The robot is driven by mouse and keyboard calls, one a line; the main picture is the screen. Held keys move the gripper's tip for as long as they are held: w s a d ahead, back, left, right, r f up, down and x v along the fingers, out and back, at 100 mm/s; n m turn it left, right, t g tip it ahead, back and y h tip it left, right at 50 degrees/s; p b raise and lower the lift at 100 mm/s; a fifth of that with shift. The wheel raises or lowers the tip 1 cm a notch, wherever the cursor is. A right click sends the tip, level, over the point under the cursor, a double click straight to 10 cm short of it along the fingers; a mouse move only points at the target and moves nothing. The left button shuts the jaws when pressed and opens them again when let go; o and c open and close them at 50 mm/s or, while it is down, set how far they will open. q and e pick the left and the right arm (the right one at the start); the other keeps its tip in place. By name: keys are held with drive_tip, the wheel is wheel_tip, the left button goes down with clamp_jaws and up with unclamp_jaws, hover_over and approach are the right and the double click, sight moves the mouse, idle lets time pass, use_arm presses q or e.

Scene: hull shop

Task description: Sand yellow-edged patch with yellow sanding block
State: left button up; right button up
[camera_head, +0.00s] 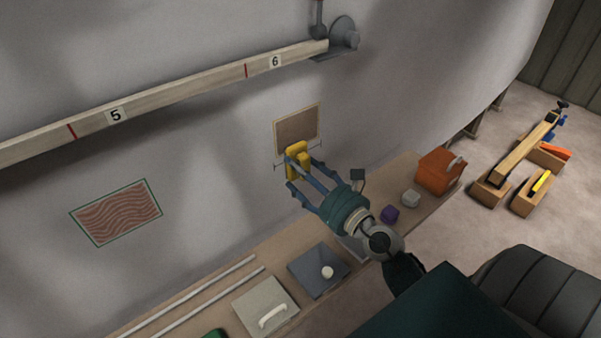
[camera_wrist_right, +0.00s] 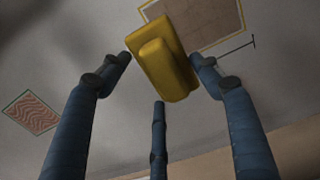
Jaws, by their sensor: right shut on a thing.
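The yellow sanding block (camera_head: 297,158) is held in my right gripper (camera_head: 302,177), whose blue fingers are shut on it. In the right wrist view the yellow block (camera_wrist_right: 163,60) sits between the fingertips of my right gripper (camera_wrist_right: 160,75). The yellow-edged patch (camera_head: 298,128) is a brown rectangle on the grey hull wall. The block is at its lower left edge and covers part of it. The patch (camera_wrist_right: 215,18) also shows behind the block in the wrist view. I cannot tell whether the block touches the wall. My left gripper is not in view.
A green-edged patch (camera_head: 117,212) is on the hull at left. A numbered wooden batten (camera_head: 190,92) runs above.

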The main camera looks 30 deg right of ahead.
drive_tip(key=shift+w+a, duration=0.15)
drive_tip(key=shift+w, duration=1.3)
drive_tip(key=shift+w+a, duration=0.15)
drive_tip(key=shift+w, duration=1.3)
drive_tip(key=o, duration=0.5)
drive_tip(key=shift+c, duration=0.2)
drive_tip(key=c, duration=0.5)
drive_tip(key=shift+c, duration=0.2)
